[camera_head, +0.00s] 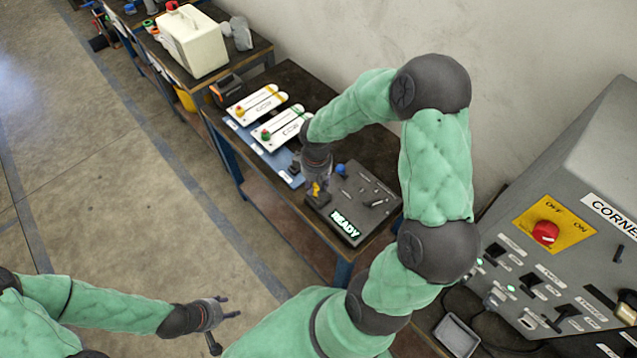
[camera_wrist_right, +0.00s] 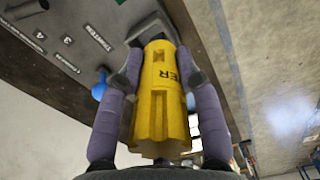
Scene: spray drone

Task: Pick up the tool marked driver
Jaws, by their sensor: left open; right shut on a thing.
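The yellow tool (camera_wrist_right: 160,100) fills the middle of the right wrist view. Letters ending in "ER" show on its side; the rest of the word is turned away. My right gripper (camera_wrist_right: 160,85) is shut on it, with one purple-grey finger on each side. In the head view the tool is a small yellow patch (camera_head: 315,189) at the right gripper (camera_head: 317,192), over the left edge of the dark panel (camera_head: 370,187) with a lit "READY" display. I cannot tell whether the tool still touches the panel. My left gripper (camera_head: 225,312) is open and empty, over the floor beside the bench.
Two white boards (camera_head: 256,104) with coloured knobs lie on the bench left of the panel. A cream canister (camera_head: 193,42) stands further back. A grey cabinet (camera_head: 560,250) with a red switch stands at the right. The floor at left is clear.

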